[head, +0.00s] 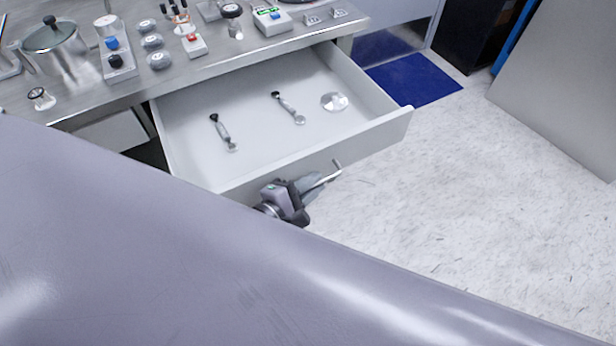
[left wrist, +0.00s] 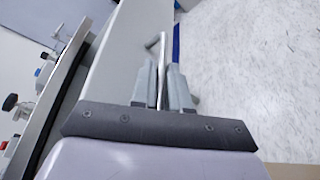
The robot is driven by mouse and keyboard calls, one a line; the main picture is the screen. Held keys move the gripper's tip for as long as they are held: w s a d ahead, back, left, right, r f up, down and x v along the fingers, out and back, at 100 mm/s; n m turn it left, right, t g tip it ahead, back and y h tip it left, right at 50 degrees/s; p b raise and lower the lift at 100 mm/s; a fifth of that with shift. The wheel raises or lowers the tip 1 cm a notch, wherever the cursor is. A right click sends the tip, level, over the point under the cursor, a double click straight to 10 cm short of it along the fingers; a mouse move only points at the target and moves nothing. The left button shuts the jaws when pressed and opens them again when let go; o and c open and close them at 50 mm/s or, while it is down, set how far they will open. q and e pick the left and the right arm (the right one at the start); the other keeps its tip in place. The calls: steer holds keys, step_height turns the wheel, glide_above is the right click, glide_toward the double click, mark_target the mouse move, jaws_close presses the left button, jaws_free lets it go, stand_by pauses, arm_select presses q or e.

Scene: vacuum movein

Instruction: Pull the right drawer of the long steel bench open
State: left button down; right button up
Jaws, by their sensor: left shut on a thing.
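The right drawer (head: 190,130) of the long steel bench (head: 130,92) stands well out from the bench in the head view, its white inside in full sight. Its front panel (head: 375,137) faces the floor, with a metal bar handle (head: 336,168). My left gripper (head: 312,186) is at the drawer front, shut on the handle. In the left wrist view the two fingers (left wrist: 162,88) close on either side of the handle bar (left wrist: 162,50). The drawer front (left wrist: 120,70) lies just left of the fingers there. My right gripper is not in view.
Two small metal tools (head: 222,132) and a clear round disc (head: 334,102) lie in the drawer. A steel pot (head: 58,48) and several knobs and fittings stand on the bench. A blue mat (head: 415,80) lies on the floor. The speckled floor at right is clear.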

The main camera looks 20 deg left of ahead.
arm_select(q)
steer(key=shift+s+f, duration=0.1)
steer(key=shift+s, duration=0.05)
steer(key=c, duration=1.5)
jaws_free()
steer(key=shift+s, duration=0.1)
steer(key=shift+b+v, duration=0.45)
steer(key=shift+v, duration=3.05)
